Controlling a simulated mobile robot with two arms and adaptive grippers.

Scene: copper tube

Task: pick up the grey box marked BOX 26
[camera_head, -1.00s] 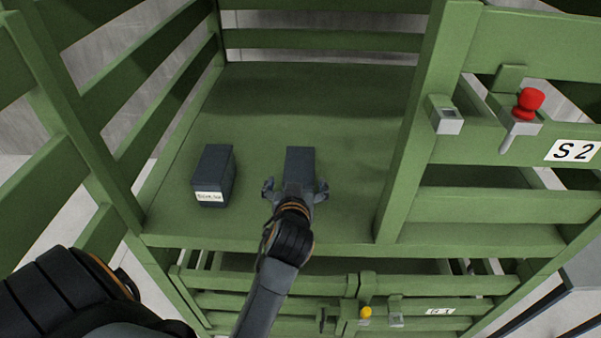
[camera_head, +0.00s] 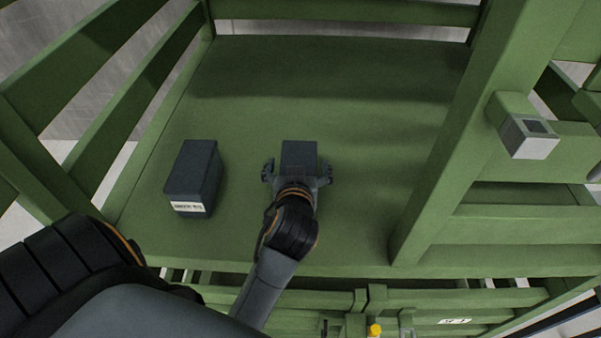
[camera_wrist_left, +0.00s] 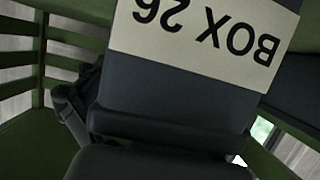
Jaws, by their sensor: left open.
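The grey box marked BOX 26 (camera_head: 299,155) stands on the green shelf, mostly behind my left gripper in the head view. My left gripper (camera_head: 298,172) is open, with one finger at each side of the box. In the left wrist view the box (camera_wrist_left: 190,90) fills the middle, very close, and its pale label reads BOX 26 upside down. I cannot tell whether the fingers touch the box. My right gripper is not in view.
A second dark grey box (camera_head: 195,170) with a white label stands on the shelf (camera_head: 330,100) to the left, apart from my gripper. Green posts and slats (camera_head: 460,130) bound the shelf. The shelf behind the boxes is clear.

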